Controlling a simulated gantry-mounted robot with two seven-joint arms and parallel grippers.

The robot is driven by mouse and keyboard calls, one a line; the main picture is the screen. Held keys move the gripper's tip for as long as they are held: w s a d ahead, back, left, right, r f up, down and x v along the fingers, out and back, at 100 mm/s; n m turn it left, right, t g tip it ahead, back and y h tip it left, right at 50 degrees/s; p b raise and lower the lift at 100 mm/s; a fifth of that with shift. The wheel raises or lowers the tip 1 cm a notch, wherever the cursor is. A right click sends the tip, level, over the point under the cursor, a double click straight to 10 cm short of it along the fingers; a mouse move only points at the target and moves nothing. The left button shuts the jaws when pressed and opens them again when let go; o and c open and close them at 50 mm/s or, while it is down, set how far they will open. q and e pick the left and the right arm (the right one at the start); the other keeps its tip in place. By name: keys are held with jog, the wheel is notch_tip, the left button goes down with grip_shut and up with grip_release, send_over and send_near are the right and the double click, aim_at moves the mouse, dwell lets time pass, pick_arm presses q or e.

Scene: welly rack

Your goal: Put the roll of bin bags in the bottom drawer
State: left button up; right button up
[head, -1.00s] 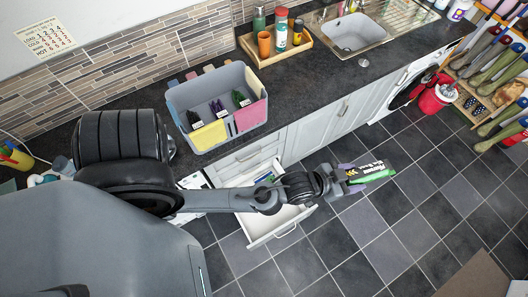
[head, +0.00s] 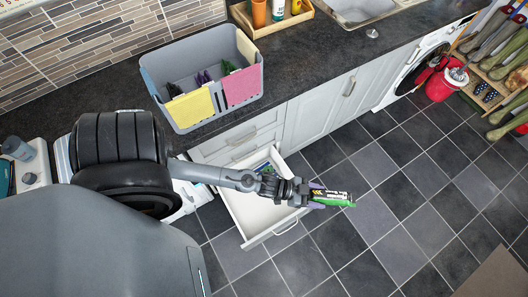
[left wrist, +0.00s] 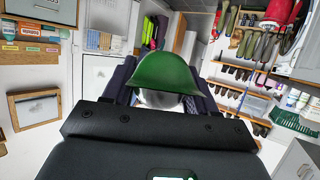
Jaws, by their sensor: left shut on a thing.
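The roll of bin bags (head: 337,198), green with a black and white label, is held by my left gripper (head: 318,196) in the head view. In the left wrist view its green end (left wrist: 165,62) shows between the dark fingers. An open white drawer (head: 237,212) lies below shut drawer fronts and is the lowest one I can see. My left forearm crosses over it and hides part of its inside. The gripper and roll are just right of the drawer in the picture, above the floor; their exact height is unclear. My right gripper is not in view.
Some small coloured items (head: 265,168) lie at the back of the drawer. A grey caddy (head: 205,112) with yellow and pink cloths stands on the dark worktop (head: 300,62) above. A red bucket (head: 440,85) stands by the washing machine.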

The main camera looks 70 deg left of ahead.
pick_arm(q)
jog(key=shift+m+g+h, duration=0.5)
jog(key=shift+m+h, duration=0.4)
jog(key=shift+s+a+f+b, duration=1.15)
jog(key=shift+a+f+b, duration=2.4)
jog(key=shift+f+b, duration=6.05)
jog(key=shift+s+a+f+b, duration=1.15)
jog(key=shift+a+f+b, duration=2.4)
jog(key=shift+f+b, duration=6.1)
jog(key=shift+s+a+f+b, duration=1.15)
jog(key=shift+a+f+b, duration=3.8)
jog(key=shift+f, duration=7.9)
jog(key=d+b, duration=0.2)
jog(key=shift+d+b, duration=0.4)
jog(key=shift+f+b, duration=0.5)
jog(key=shift+f, duration=0.15)
jog(key=o, duration=1.2)
jog(key=shift+s+a, duration=0.1)
jog(key=shift+o, duration=0.2)
